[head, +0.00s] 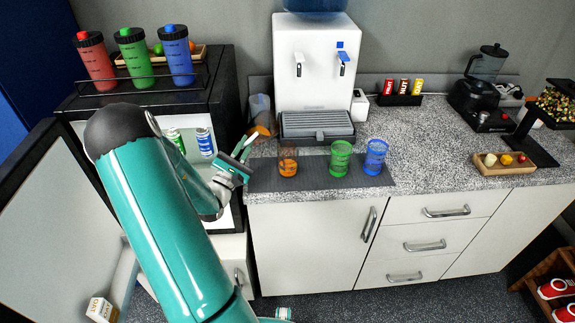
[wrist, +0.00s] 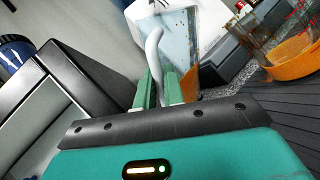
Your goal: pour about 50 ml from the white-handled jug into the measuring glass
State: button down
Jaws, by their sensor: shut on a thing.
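The clear jug (head: 260,106) has orange contents low in it and a white handle (head: 253,138). It is at the left end of the counter, beside the water dispenser. My gripper (head: 243,151) is shut on the handle, which also shows between the jaws in the wrist view (wrist: 154,58). The jug leans slightly in the head view; I cannot tell whether it touches the counter. Green (head: 340,158) and blue (head: 375,157) glasses stand farther right.
The white water dispenser (head: 316,70) stands behind the dark mat (head: 316,182). An open fridge with cans and a bottle rack (head: 143,78) on top is at the left. The counter right of the blue glass is clear up to a small wooden tray (head: 505,169).

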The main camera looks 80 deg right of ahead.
jog(key=shift+w+d+f+n+t, duration=0.2)
jog(key=shift+w+n+t, duration=0.05)
jog(key=shift+n, duration=0.35)
jog(key=shift+w+d+f+n+t, duration=0.15)
jog(key=shift+w+n+t, duration=0.1)
jog(key=shift+n, duration=0.35)
jog(key=shift+w+d+n+b, duration=0.2)
jog(key=shift+d+n+b, duration=0.05)
jog(key=shift+n+b, duration=0.15)
jog(key=shift+w+d+r+n+y, duration=0.2)
jog(key=shift+r+n+y, duration=0.15)
jog(key=shift+n, duration=0.25)
notch_tip(320, 180, up, 19)
jog(key=n+y+b, duration=0.2)
jog(key=y+b, duration=0.2)
jog(key=b, duration=0.2)
jog(key=shift+w+d+n, duration=0.15)
jog(key=shift+d+n, duration=0.1)
jog(key=shift+n, duration=0.05)
